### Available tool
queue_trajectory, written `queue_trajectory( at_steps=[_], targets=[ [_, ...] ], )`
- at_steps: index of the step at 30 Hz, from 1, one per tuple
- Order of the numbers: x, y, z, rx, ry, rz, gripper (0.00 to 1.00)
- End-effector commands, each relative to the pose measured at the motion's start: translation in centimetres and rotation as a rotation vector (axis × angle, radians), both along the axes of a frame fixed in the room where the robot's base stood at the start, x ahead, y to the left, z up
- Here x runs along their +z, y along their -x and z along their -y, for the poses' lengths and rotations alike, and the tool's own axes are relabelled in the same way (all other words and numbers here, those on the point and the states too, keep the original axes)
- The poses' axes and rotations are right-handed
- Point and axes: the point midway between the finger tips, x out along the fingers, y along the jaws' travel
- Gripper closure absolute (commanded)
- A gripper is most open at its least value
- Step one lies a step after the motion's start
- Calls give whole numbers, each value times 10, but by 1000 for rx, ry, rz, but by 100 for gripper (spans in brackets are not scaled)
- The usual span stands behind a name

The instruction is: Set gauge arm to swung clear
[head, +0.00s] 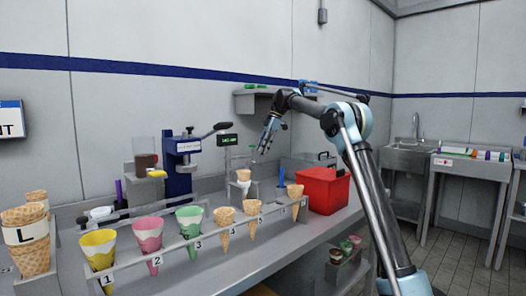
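My gripper (266,143) hangs from my arm over the back of the counter, pointing down and left. Its fingers are small and overlap here, so I cannot tell how far apart they are. Below and left of it, a wafer cone (243,175) with a white band stands in a small grey stand, beneath a dark box with a green display (228,140). The gauge arm is not clearly distinguishable; thin parts near this stand are too small to tell which is the arm or how it is turned. I cannot tell whether my gripper touches anything.
A rack along the counter's front holds several numbered cones, including a yellow one (98,248) and a green one (190,220). A blue press (180,165) stands left of the stand. A red box (322,190) sits to the right. A wall shelf (255,100) is behind my arm.

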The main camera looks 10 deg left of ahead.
Motion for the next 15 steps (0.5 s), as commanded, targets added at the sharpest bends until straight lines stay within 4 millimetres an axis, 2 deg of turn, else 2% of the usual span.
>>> queue_trajectory(
  at_steps=[1, 3, 15],
  targets=[
    [0, -3, 4, -4, 4, 3, 77],
    [0, -2, 3, -4, 4, 2, 65],
    [2, -2, 1, -1, 3, 1, 65]
  ],
)
